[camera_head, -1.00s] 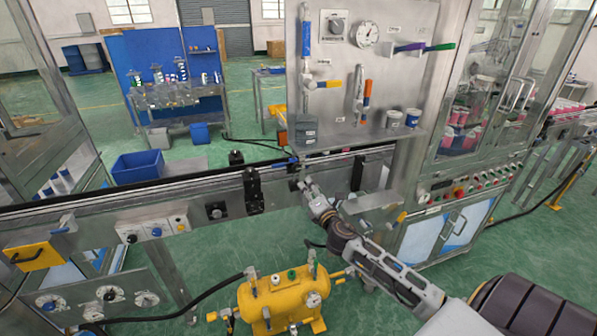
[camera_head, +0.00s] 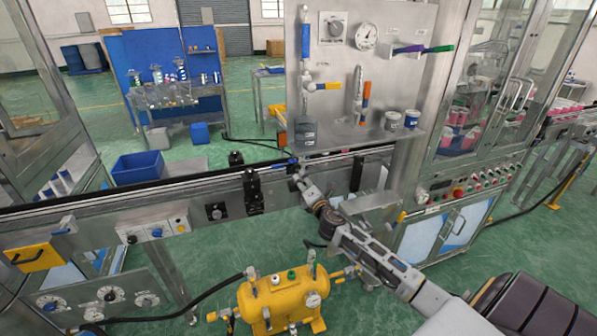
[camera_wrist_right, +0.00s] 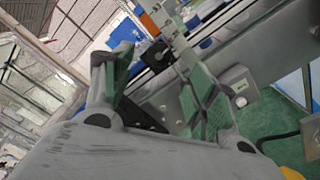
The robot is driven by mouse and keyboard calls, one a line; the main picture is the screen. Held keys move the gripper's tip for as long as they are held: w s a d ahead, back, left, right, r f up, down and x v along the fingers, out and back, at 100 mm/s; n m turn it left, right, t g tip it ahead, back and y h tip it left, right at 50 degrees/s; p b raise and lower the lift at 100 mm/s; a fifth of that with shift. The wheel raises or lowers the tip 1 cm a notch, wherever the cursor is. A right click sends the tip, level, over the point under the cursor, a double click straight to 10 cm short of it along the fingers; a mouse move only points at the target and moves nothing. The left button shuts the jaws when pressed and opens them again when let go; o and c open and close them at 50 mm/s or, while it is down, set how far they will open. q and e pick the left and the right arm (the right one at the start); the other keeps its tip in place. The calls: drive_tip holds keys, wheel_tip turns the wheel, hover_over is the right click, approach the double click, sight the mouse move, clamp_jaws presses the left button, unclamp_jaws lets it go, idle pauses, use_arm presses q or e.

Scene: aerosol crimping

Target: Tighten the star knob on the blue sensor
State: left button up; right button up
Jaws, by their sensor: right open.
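A small blue part (camera_head: 293,160), likely the blue sensor, sits at the conveyor rail just beyond my right gripper. My right gripper (camera_head: 298,179) is in front of the rail, just below that part. In the right wrist view my right gripper (camera_wrist_right: 160,85) is open, with green pads on both fingers and nothing held. A black block with a dark round knob (camera_wrist_right: 158,57) shows between and beyond the fingers, apart from them. I cannot tell for sure that it is the star knob. The star knob is not distinguishable in the head view. My left gripper is not in view.
The conveyor rail (camera_head: 120,201) runs across the front, with black brackets (camera_head: 253,190) left of my gripper. A panel (camera_head: 340,60) with a gauge and valves stands behind it. A yellow tank (camera_head: 282,301) is on the floor below. A cabinet (camera_head: 440,235) is at the right.

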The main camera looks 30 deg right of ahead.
sight(298, 169)
drive_tip(key=shift+x, duration=4.05)
drive_tip(key=c, duration=1)
